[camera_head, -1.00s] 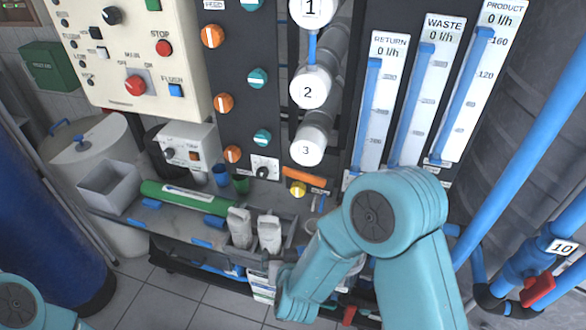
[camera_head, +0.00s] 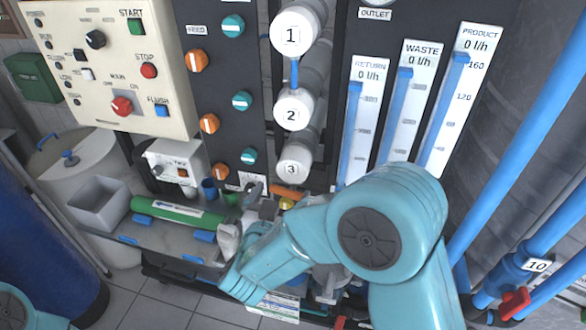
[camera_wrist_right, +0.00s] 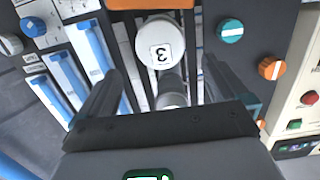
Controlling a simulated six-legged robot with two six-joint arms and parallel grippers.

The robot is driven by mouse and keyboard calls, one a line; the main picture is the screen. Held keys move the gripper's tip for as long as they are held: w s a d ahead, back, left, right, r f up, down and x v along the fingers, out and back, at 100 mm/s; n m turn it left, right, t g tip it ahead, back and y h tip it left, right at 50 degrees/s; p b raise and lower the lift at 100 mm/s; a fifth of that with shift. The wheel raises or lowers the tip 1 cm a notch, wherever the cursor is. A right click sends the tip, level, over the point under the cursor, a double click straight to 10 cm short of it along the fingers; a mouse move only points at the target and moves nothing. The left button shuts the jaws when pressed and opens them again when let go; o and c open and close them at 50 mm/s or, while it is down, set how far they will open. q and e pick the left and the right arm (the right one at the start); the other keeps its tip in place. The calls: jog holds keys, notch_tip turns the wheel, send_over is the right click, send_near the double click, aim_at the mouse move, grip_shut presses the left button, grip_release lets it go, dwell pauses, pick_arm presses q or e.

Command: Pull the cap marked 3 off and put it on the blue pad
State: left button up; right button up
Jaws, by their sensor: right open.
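The white round cap marked 3 (camera_head: 294,168) sits on the lowest of the housings in the rack, below caps 1 and 2. In the right wrist view the cap (camera_wrist_right: 160,47) shows upside down, ahead of my right gripper (camera_wrist_right: 160,82). The two dark fingers are open, apart and empty, one on each side of the cap in that picture. In the head view my right gripper (camera_head: 268,191) is just below the cap and partly hidden by my arm. Several small blue pieces lie on the grey bench, one a blue block (camera_head: 203,236); I cannot tell which is the pad. My left gripper is out of view.
Caps 1 (camera_head: 296,32) and 2 (camera_head: 293,109) are above. An orange bar (camera_wrist_right: 150,3) is near cap 3. The bench holds a green cylinder (camera_head: 172,211) and a grey open bin (camera_head: 98,204). Flow meters (camera_head: 360,118) stand to the right and orange and teal knobs (camera_head: 242,101) to the left.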

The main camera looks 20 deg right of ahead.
jog(key=shift+b+x, duration=0.4)
jog(key=shift+x, duration=5.25)
jog(key=c, duration=1.3)
jog(key=shift+f+b+v, duration=0.15)
jog(key=shift+b+v, duration=0.05)
jog(key=shift+v, duration=0.9)
jog(key=shift+f+b+v, duration=0.15)
jog(key=shift+v, duration=1)
jog(key=shift+s, duration=0.1)
send_near(291, 174)
jog(key=shift+d+f+b, duration=0.15)
jog(key=shift+f+b, duration=0.2)
jog(key=shift+f, duration=0.1)
